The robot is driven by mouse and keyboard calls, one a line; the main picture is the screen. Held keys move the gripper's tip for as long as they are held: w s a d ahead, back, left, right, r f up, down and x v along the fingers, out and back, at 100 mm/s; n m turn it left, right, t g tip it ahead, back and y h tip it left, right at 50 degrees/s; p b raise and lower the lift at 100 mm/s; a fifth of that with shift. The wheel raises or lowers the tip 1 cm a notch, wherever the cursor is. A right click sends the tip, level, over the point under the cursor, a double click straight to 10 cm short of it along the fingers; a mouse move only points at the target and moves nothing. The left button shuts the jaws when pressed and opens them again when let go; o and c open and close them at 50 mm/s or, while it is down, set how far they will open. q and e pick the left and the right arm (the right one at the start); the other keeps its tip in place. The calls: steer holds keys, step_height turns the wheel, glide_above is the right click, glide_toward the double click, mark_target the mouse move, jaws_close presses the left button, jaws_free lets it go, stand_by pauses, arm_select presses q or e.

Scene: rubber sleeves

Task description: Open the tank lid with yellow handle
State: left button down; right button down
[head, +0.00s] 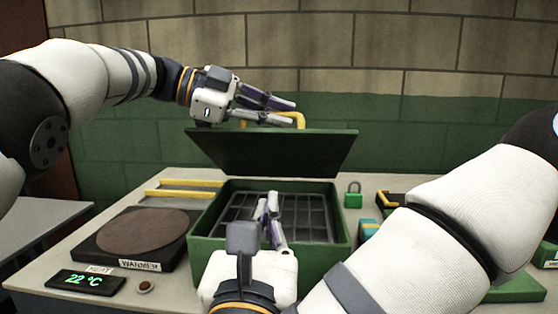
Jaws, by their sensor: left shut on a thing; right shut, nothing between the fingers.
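The green tank (338,257) stands in the middle of the table, and a dark divided rack (311,217) shows inside it. Its dark green lid (270,156) is raised and tilted above the tank's back part, with the underside facing me. The yellow handle (300,118) shows at the lid's upper edge. My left gripper (292,110) is at that edge, shut on the yellow handle; its fingers partly hide the handle. My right gripper (272,203) is shut and empty, in front of and over the open tank, hiding part of the rack and the front wall.
A warmer plate (142,231) and a 22 °C display (87,281) are on the left. A yellow-edged tray (185,190) lies behind the plate. A green padlock (353,196) stands to the right of the tank. My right arm covers much of the right side.

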glide_toward(277, 147)
step_height(277, 147, down, 2)
steer(key=w, duration=0.2)
steer(key=shift+w+r, duration=1.25)
steer(key=shift+r, duration=0.15)
